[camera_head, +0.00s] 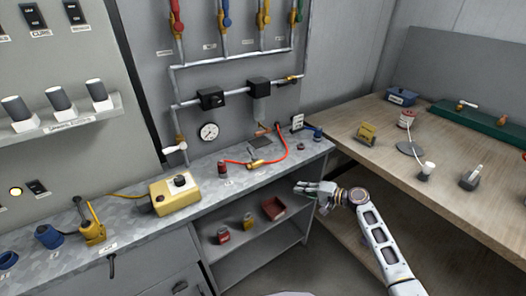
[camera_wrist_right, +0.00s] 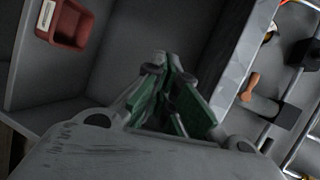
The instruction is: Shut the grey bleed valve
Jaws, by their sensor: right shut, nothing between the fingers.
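A valve with a pale grey lever (camera_head: 175,149) and a yellow body sits low on the left pipe of the wall panel in the head view. It looks like the grey bleed valve. Its lever points left, roughly across the pipe. My right gripper (camera_head: 302,188) is in front of the grey bench's right end, well to the right of this valve and apart from it. In the right wrist view my right gripper (camera_wrist_right: 165,85) shows green finger pads drawn together with nothing between them. The valve cannot be made out in that view. My left gripper is out of view.
The grey bench (camera_head: 140,211) carries a yellow box (camera_head: 174,195), a red hose (camera_head: 284,147) and a gauge (camera_head: 209,131) stands behind it. A red bin (camera_head: 273,208) sits on the shelf below. A wooden table (camera_head: 385,140) holds several items at right.

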